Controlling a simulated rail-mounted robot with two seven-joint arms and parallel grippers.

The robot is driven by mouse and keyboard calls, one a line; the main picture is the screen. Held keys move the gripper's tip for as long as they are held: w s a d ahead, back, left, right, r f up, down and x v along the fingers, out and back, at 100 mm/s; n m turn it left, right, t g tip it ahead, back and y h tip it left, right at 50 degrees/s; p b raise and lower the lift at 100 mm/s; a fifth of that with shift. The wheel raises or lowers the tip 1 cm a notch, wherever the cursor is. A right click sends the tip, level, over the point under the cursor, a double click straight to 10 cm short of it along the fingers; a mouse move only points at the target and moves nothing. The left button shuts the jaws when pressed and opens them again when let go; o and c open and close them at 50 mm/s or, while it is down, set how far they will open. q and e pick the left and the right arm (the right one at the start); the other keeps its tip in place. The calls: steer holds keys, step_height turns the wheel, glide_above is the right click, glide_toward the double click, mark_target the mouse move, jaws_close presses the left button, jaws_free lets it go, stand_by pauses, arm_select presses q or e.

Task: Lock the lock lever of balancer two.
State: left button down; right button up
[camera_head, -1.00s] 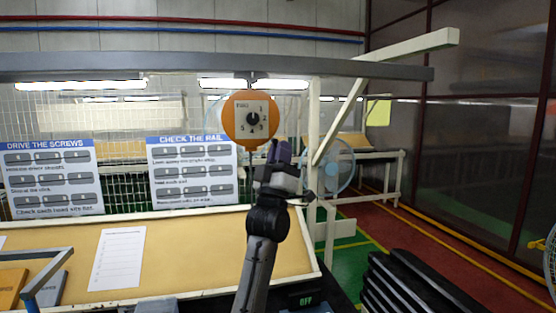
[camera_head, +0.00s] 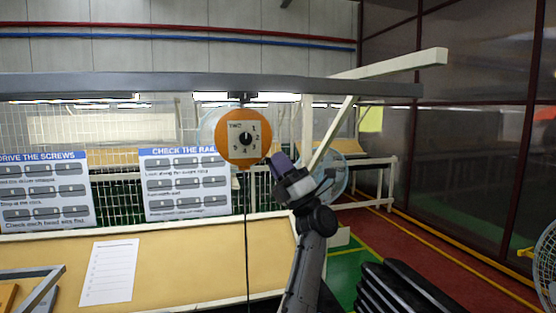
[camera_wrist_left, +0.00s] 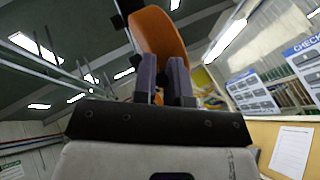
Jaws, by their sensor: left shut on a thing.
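Balancer two (camera_head: 231,155) is a round orange housing with a pale dial plate marked "TWO" and a black knob (camera_head: 246,138). It hangs under the grey overhead beam, and a thin dark cable (camera_head: 246,240) hangs from it. My left gripper (camera_head: 276,162) is at its lower right edge. In the left wrist view, the orange housing (camera_wrist_left: 158,35) rises just beyond the two purple-grey fingers (camera_wrist_left: 164,80). The fingers are close together and shut on the lock lever, which is mostly hidden between them. The lever's position cannot be made out. My right gripper is out of view.
The grey beam (camera_head: 150,86) runs across above the balancer, with a white post and brace (camera_head: 333,133) to its right. A tan sloped board (camera_head: 190,255) with a paper sheet (camera_head: 108,270) lies below. A fan (camera_head: 328,176) stands behind my gripper.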

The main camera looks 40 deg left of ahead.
arm_select(q)
steer(key=shift+r+n+g+h, duration=0.1)
steer(key=shift+n+g+h, duration=0.4)
steer(key=shift+n+g, duration=0.45)
steer(key=shift+g, duration=0.25)
steer(key=c, duration=1.5)
jaws_free()
steer(key=shift+o, duration=0.2)
steer(key=b+v, duration=0.3)
steer(key=v, duration=1)
steer(key=shift+d+f, duration=0.25)
